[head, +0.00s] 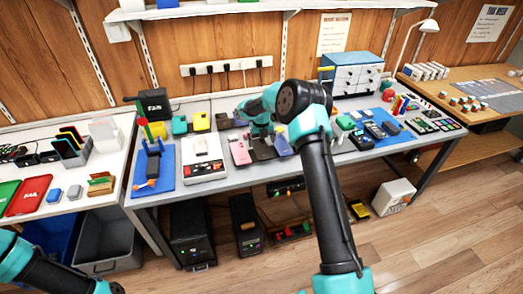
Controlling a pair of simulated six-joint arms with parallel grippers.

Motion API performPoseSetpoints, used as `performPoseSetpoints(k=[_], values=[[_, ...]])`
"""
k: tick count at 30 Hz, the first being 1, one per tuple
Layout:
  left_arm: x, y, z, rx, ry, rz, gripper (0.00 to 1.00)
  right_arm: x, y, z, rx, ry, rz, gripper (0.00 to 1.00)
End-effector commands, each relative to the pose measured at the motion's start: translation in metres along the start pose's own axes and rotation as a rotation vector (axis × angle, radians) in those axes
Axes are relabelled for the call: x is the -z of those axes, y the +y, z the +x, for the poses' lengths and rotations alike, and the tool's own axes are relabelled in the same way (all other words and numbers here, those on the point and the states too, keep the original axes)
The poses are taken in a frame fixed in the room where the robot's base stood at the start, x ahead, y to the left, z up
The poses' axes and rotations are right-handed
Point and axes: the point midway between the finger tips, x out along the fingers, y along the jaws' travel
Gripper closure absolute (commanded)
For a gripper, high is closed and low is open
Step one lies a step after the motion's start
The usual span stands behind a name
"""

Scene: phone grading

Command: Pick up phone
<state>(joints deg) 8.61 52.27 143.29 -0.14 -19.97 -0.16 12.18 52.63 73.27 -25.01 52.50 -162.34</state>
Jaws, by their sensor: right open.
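My right gripper (258,130) is over the middle of the grey workbench, with its arm reaching in from the bottom. It is open. Under and beside it lie a pink phone (240,153), a black phone (264,151) and a blue phone (283,146) in a row near the bench's front edge. The fingertips are small and partly hidden, so I cannot tell whether they touch a phone. Part of my left arm shows at the bottom left, but its gripper is out of view.
A white device (204,170) and a blue mat (143,181) are left of the phones. More phones lie on a blue mat (400,138) at right.

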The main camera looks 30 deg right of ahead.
Motion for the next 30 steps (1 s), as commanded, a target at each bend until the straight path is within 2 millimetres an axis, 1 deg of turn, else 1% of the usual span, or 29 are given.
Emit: performPoseSetpoints(k=[3, 6, 9, 24, 30], values=[[0.0, 0.0, 0.0, 0.0, 0.0, 0.0, 0.57, -0.003, -0.002, 0.018, 0.0, 0.001, 0.001, 0.0], [0.0, 0.0, 0.0, 0.0, 0.0, 0.0, 0.57, -0.003, -0.002, 0.03, 0.0, 0.001, 0.001, 0.0], [0.0, 0.0, 0.0, 0.0, 0.0, 0.0, 0.57, -0.003, -0.001, 0.037, -0.001, 0.0, 0.001, 0.0], [0.0, 0.0, 0.0, 0.0, 0.0, 0.0, 0.57, -0.003, -0.001, 0.038, 0.0, -0.001, 0.001, 0.0], [0.0, 0.0, 0.0, 0.0, 0.0, 0.0, 0.57, -0.003, -0.001, 0.038, 0.0, -0.001, 0.001, 0.19]])
